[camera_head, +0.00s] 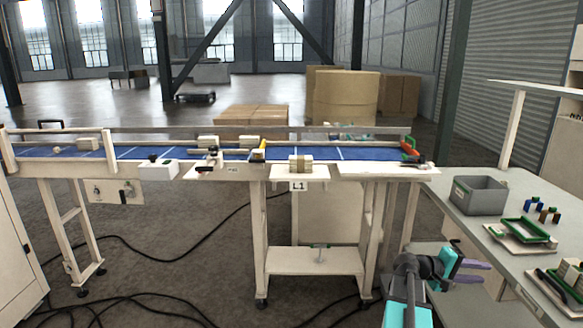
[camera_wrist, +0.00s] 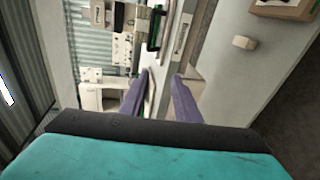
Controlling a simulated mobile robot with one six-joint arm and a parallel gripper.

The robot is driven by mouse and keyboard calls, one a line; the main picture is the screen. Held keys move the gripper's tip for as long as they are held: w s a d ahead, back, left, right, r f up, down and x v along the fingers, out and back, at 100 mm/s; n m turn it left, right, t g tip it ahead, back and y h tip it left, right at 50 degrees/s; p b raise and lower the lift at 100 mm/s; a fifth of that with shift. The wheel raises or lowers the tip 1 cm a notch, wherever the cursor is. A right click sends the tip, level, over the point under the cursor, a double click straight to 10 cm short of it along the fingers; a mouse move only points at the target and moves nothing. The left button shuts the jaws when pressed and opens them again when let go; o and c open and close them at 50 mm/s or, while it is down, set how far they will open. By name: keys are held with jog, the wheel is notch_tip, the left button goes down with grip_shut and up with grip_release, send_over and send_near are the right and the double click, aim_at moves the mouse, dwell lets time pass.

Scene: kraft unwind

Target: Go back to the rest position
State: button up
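My gripper (camera_head: 484,272) is at the lower right of the head view, in front of the grey side bench (camera_head: 470,222) and pointing right. Its two purple fingers are apart. In the wrist view my gripper (camera_wrist: 160,76) shows the same gap, with nothing held between the fingers. The bench edge and a floor-level gap show beyond the fingertips there. No contact with any object is visible.
The bench carries a grey bin (camera_head: 480,195), a green-rimmed tray (camera_head: 526,231) and small blue and brown pieces. A blue conveyor (camera_head: 230,154) runs across the back, with a banded stack (camera_head: 300,164) on the L1 shelf. Black cables (camera_head: 150,257) lie on the floor.

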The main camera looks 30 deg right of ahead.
jog(key=w+a+f+n+t, duration=0.2)
jog(key=w+a+f, duration=0.4)
jog(key=w+f, duration=0.15)
jog(key=w+a+f+n+t+y, duration=0.15)
jog(key=w+a+f, duration=0.25)
jog(key=a+f, duration=0.85)
jog(key=w+a+f+n+t+y, duration=0.1)
jog(key=w+a+f+n+y, duration=0.25)
jog(key=a+f, duration=0.85)
jog(key=s+a+f+y, duration=0.1)
jog(key=s+a+f, duration=0.25)
jog(key=a, duration=0.25)
jog(key=s+a+f+g+y, duration=0.1)
jog(key=s+a+f, duration=0.1)
jog(key=a+f, duration=0.4)
jog(key=s+a+f+y, duration=0.1)
jog(key=s+a+f, duration=0.25)
jog(key=a, duration=0.35)
jog(key=s+a+f+m+g+y, duration=0.1)
jog(key=s+a+f+y, duration=0.1)
jog(key=s+a, duration=0.3)
jog(key=s+a+f+m+g+y, duration=0.1)
jog(key=s+a+f+g+y, duration=0.1)
jog(key=s+a, duration=0.4)
jog(key=a+f+y, duration=0.1)
jog(key=a+y, duration=0.1)
jog(key=a, duration=0.3)
jog(key=shift+a+m, duration=0.25)
jog(key=shift+m, duration=0.05)
jog(key=shift+d, duration=0.15)
